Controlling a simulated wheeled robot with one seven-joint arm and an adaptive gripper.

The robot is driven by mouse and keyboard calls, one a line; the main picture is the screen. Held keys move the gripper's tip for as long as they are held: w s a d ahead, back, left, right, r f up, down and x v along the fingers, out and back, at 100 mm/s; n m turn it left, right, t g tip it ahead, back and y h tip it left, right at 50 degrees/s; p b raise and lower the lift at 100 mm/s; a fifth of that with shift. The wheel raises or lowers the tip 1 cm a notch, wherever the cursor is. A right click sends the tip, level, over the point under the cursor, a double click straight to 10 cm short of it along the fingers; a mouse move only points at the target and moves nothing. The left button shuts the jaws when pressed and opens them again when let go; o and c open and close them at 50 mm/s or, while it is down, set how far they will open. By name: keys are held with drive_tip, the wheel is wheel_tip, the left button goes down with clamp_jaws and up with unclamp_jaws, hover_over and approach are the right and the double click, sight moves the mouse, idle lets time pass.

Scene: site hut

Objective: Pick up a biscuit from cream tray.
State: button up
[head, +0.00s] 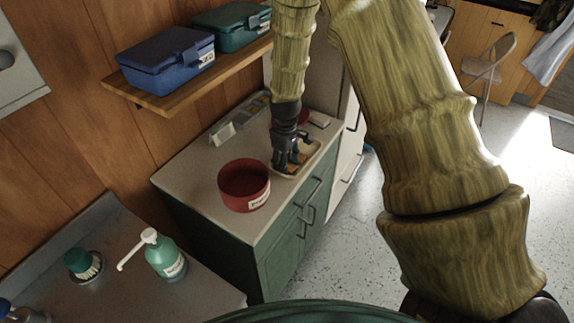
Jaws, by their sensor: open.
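The cream tray (295,174) lies on the counter, near its front edge and to the right of the red tub. Its light rim shows around my gripper. My gripper (288,166) points down over the tray, with its dark fingers low at the tray's left part. The fingers are open. I cannot make out a biscuit; the tray's inside is small in view and partly hidden by the gripper. I cannot tell whether the fingertips touch anything.
A red tub (244,187) with a label stands close left of the tray. A wooden shelf (190,87) with a blue box (166,60) and a green box (232,27) overhangs the counter's back. A pump bottle (166,257) and a brush (82,264) stand at the lower left.

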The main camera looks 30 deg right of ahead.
drive_tip(key=shift+c, duration=0.2)
drive_tip(key=c, duration=0.5)
drive_tip(key=shift+r, duration=0.1)
